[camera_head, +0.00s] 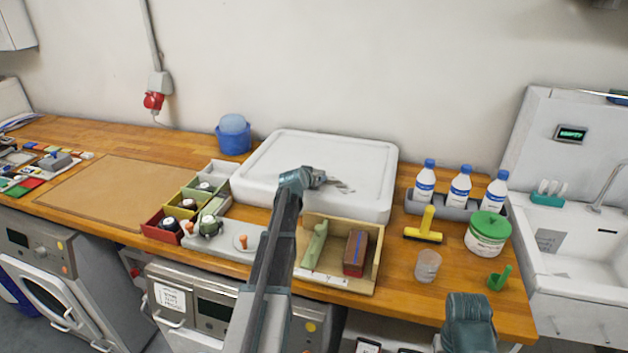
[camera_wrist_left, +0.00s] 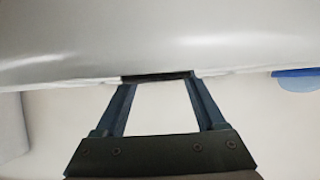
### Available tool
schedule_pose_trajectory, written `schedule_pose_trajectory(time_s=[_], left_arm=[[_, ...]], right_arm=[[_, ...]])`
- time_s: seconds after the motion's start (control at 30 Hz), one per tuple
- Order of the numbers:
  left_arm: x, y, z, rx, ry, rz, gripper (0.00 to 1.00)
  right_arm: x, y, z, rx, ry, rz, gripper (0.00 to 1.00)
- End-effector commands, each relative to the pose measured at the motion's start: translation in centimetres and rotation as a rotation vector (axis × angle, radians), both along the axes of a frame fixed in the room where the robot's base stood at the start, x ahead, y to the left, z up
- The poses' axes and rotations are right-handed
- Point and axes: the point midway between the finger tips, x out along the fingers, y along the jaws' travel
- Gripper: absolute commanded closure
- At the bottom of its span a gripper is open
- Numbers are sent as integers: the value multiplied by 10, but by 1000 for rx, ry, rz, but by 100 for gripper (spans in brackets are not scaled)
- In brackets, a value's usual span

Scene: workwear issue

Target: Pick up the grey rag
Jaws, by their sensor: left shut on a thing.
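My left gripper (camera_head: 318,181) is over the white slab-like basin (camera_head: 265,180) at the back of the counter. In the head view a small, crumpled grey piece, the grey rag (camera_head: 341,187), shows at its fingertips against the white surface; its full shape cannot be made out. The left wrist view shows the gripper's two fingers (camera_wrist_left: 157,80) with a dark strip between their tips, beside a broad smooth pale grey surface filling the top. The left gripper is shut on the rag. Only a part of my right arm shows at the bottom right; its fingers are out of view.
A blue bucket (camera_head: 234,138) stands left of the basin. In front are coloured bins (camera_head: 168,232) and a wooden tray (camera_head: 374,240) with a green tool and a brown brush. To the right are white bottles (camera_head: 459,190), a yellow squeegee (camera_head: 424,228), a green-lidded tub (camera_head: 487,234) and a clear cup (camera_head: 427,266).

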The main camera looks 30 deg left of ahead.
Motion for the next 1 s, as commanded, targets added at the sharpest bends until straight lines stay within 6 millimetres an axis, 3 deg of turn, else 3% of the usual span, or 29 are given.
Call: schedule_pose_trajectory(time_s=[0.1, 0.43, 0.8, 1.0], left_arm=[[0, 0, 0, 0, 0, 0, 83], [0, 0, 5, 0, 0, 0, 84], [0, 0, 44, 0, 0, 0, 84], [-21, -49, 41, 1, -1, -4, 84]], right_arm=[[0, 0, 0, 0, 0, 0, 50], [0, 0, 5, 0, 0, 0, 50], [0, 0, 44, 0, 0, 0, 50], [0, 0, 41, 0, 0, 0, 50]])
